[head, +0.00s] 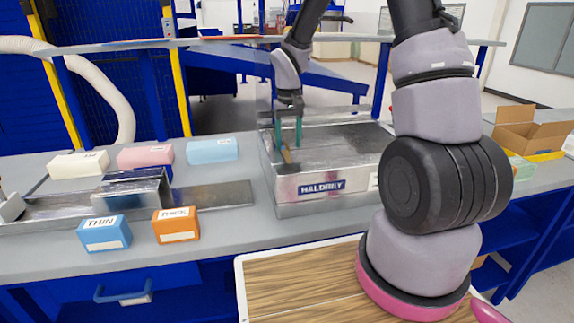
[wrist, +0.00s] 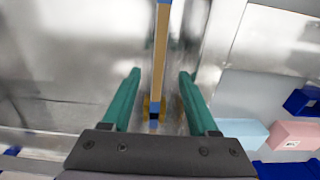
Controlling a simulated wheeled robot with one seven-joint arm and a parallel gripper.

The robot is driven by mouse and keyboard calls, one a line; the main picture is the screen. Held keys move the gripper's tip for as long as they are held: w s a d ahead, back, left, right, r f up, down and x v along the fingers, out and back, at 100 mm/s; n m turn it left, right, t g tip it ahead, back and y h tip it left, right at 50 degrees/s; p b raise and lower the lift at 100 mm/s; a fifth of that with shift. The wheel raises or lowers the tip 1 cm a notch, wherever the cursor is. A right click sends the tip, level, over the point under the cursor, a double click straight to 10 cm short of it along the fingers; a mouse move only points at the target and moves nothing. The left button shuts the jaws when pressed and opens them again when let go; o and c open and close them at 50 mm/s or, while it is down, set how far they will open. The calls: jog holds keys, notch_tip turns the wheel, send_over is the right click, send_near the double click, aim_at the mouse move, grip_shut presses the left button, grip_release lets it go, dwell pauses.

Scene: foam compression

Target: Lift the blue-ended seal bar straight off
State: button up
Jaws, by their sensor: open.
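The seal bar is a long thin tan bar with blue ends. In the wrist view the seal bar (wrist: 161,50) runs lengthwise between my two teal fingers, with a visible gap on each side. Its near blue end sits at a small yellow holder (wrist: 146,106). My gripper (wrist: 160,75) is open and empty. In the head view my gripper (head: 289,142) points down at the left end of the metal machine (head: 305,209). The seal bar (head: 287,156) shows there only as a small tan piece at the fingertips. I cannot tell the fingertips' exact height against it.
Left of the machine lie white (head: 78,164), pink (head: 145,156) and light blue (head: 212,151) blocks. A blue THIN block (head: 104,233) and an orange THICK block (head: 176,225) lie nearer. A metal channel (head: 75,205) is beside them. A cardboard box (head: 530,131) stands far right.

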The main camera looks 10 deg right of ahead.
aim_at(289, 160)
notch_tip(289, 160, down, 6)
jog(key=shift+r, duration=0.1)
jog(key=shift+c, duration=0.3)
grip_shut()
